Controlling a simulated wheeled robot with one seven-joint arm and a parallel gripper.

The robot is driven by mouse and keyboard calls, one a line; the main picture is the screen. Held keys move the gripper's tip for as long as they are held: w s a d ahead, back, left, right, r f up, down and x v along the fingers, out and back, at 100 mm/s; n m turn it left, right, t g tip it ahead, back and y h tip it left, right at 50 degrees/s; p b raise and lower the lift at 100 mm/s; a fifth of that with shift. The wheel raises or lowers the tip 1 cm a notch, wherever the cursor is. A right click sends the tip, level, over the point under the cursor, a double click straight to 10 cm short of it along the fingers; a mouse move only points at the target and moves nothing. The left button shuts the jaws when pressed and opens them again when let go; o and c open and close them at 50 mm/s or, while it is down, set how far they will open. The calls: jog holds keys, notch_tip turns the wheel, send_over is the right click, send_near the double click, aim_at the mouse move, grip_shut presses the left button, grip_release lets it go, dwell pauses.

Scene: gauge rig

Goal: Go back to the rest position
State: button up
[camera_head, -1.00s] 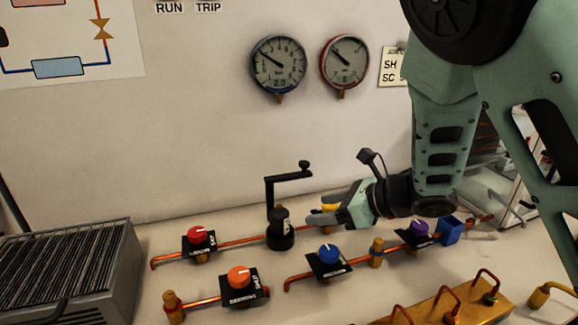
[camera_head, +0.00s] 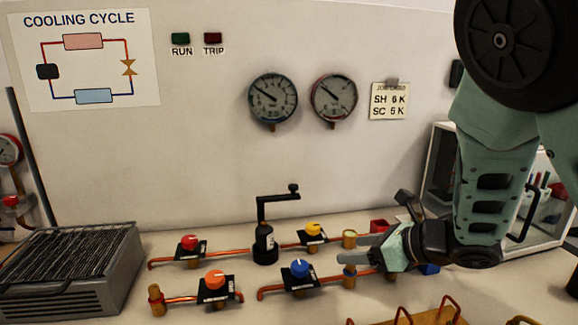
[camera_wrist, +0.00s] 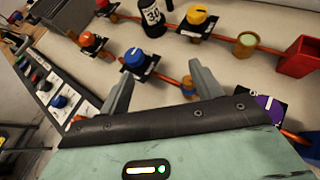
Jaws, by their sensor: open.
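My gripper (camera_head: 352,250) is open and empty, above the right part of the bench, pointing left. Its two fingers show apart in the wrist view (camera_wrist: 160,92), with bench and pipe between them. A blue knob (camera_head: 300,268) lies just left of the fingertips in the head view. A yellow knob (camera_head: 313,229) is behind and left of them, next to a brass fitting (camera_head: 349,239). The purple knob (camera_wrist: 267,103) shows beside my gripper in the wrist view and is hidden by my gripper or arm in the head view.
A black hand crank (camera_head: 265,243) stands upright mid-bench. Red (camera_head: 190,243) and orange (camera_head: 215,279) knobs sit left of it. A grey finned unit (camera_head: 70,265) stands at far left. A red open box (camera_head: 380,226) is behind my gripper. Two gauges (camera_head: 273,98) (camera_head: 334,97) hang on the wall.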

jog(key=s+r+n+g+h+p, duration=0.1)
jog(key=s+r+n+g+h, duration=0.3)
jog(key=s+n, duration=2.3)
jog(key=n+g+h, duration=0.3)
jog(key=n+h, duration=0.2)
jog(key=n, duration=0.2)
jog(key=shift+s+g+p, duration=0.3)
jog(key=shift+s+p, duration=0.05)
jog(key=shift+p, duration=0.05)
